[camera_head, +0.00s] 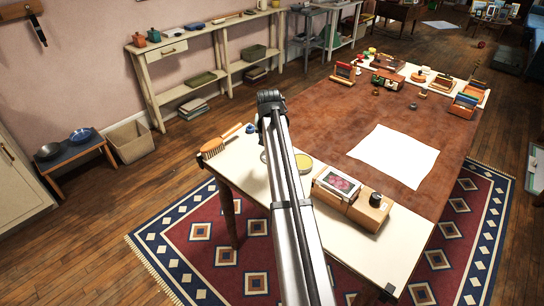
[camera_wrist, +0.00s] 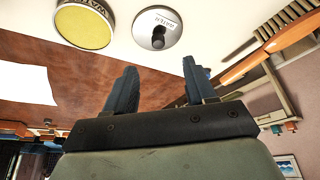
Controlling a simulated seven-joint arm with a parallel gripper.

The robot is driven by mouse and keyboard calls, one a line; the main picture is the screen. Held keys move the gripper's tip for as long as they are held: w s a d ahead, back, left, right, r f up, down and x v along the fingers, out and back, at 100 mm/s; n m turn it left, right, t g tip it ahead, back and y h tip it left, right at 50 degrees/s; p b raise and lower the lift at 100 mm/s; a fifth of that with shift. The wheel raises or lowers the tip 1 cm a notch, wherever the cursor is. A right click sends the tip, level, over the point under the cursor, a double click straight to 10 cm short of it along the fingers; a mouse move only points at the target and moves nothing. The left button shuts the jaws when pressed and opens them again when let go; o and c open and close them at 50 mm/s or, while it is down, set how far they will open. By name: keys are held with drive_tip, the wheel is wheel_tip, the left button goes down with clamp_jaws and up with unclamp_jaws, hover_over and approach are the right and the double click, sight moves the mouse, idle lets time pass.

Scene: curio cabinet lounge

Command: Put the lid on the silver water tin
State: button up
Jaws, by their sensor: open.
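A round silver-rimmed tin with a yellow top face or inside (camera_wrist: 83,26) is at the upper left of the wrist view. Its rim lettering looks like "WATER". A silver round lid (camera_wrist: 147,33) with a dark knob and a small label lies beside it, apart from it. In the head view the tin (camera_head: 304,164) shows just right of my arm on the cream tabletop, and a sliver of the lid (camera_head: 264,157) shows left of it. My gripper (camera_wrist: 160,66) is open and empty, with the lid beyond its fingertips. My arm hides the gripper in the head view.
A wooden brush (camera_head: 213,148) lies at the table's left end; its handle (camera_wrist: 250,65) is near the right finger. A picture box (camera_head: 337,185) and a wooden block with a black knob (camera_head: 370,210) stand right of the tin. White paper (camera_head: 395,155) lies on the brown mat.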

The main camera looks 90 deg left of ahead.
drive_tip(key=x, duration=0.5)
drive_tip(key=shift+a+f, duration=0.1)
drive_tip(key=shift+f, duration=0.2)
drive_tip(key=shift+w+x, duration=0.15)
drive_tip(key=shift+x, duration=1.15)
drive_tip(key=shift+w+x, duration=0.15)
drive_tip(key=shift+x, duration=1.15)
drive_tip(key=shift+a+r, duration=0.1)
clamp_jaws()
